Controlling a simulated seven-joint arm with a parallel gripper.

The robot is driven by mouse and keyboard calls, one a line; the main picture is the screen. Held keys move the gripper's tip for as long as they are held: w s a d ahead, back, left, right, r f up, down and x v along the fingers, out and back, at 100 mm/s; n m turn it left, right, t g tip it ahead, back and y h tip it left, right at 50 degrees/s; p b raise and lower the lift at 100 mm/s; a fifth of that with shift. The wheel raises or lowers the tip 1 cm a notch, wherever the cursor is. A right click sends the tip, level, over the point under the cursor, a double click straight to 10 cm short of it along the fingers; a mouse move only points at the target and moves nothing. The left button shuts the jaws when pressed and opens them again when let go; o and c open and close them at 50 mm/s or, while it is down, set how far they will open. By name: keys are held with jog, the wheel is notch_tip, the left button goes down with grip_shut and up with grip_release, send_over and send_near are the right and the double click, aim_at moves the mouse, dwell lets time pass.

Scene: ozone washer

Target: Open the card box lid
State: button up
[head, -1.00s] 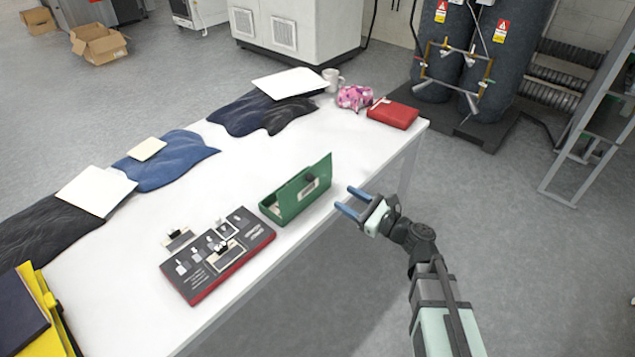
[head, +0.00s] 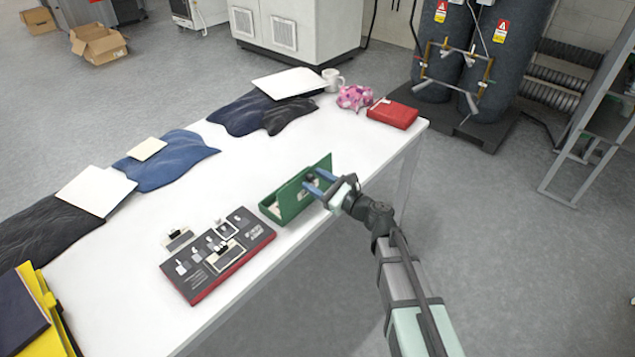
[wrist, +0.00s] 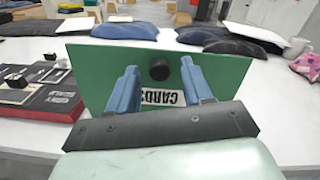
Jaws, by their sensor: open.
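The green card box (head: 292,198) stands near the table's front edge, with a taller green panel at its back right. In the wrist view the gripper (wrist: 160,85) has one finger on each side of the knob, with gaps between. I cannot tell whether the fingers touch the box.
A black and red display board (head: 217,255) with small items lies left of the box. A red case (head: 393,114), pink cloth (head: 354,97) and mug (head: 333,80) stand at the far right. Folded garments line the back edge. The table (head: 345,145) behind the box is clear.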

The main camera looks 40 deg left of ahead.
jog(key=shift+c, duration=0.3)
grip_shut()
dwell(0.3)
